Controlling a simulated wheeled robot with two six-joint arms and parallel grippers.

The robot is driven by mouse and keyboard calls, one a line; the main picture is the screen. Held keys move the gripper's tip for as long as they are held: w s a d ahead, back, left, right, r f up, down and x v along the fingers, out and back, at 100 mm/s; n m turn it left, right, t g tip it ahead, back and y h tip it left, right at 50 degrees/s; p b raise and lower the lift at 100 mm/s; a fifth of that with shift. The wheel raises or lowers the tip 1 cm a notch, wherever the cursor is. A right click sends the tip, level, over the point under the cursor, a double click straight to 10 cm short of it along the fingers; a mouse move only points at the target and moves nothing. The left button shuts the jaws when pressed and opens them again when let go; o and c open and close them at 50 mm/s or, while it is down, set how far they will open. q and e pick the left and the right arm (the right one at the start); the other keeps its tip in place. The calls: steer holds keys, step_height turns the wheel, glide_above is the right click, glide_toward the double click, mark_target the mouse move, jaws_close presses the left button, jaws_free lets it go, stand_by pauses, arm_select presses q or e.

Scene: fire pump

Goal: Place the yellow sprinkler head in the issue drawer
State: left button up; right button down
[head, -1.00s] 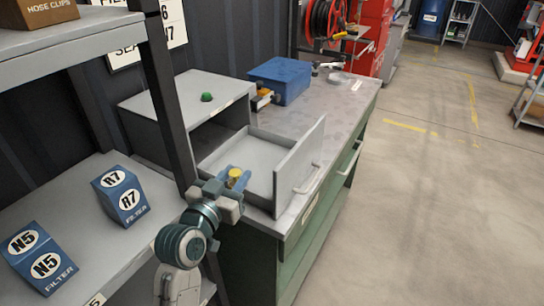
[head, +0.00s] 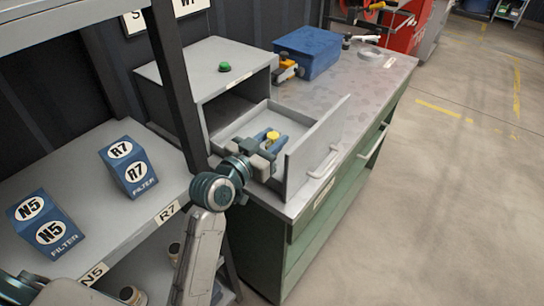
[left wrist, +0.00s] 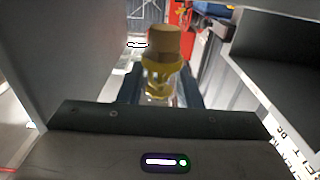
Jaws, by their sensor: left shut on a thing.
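The yellow sprinkler head (head: 272,136) is between the fingers of my left gripper (head: 270,142), which is shut on it. In the left wrist view the sprinkler head (left wrist: 162,68) stands upright between the two dark fingers, with a tan top and a yellow body. The open grey drawer (head: 312,146) sticks out of a grey cabinet on the bench. In the head view my left gripper and the sprinkler head are over the inside of the drawer; the gap to its floor cannot be told. My right gripper is not in view.
The cabinet (head: 190,66) carries a green knob (head: 224,67).

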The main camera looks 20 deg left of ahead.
arm_select(q)
step_height(320, 180, down, 2)
step_height(320, 180, down, 3)
steer(key=shift+f, duration=0.5)
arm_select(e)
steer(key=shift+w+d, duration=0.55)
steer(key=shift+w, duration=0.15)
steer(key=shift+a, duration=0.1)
arm_select(q)
steer(key=shift+f, duration=0.1)
steer(key=o, duration=1)
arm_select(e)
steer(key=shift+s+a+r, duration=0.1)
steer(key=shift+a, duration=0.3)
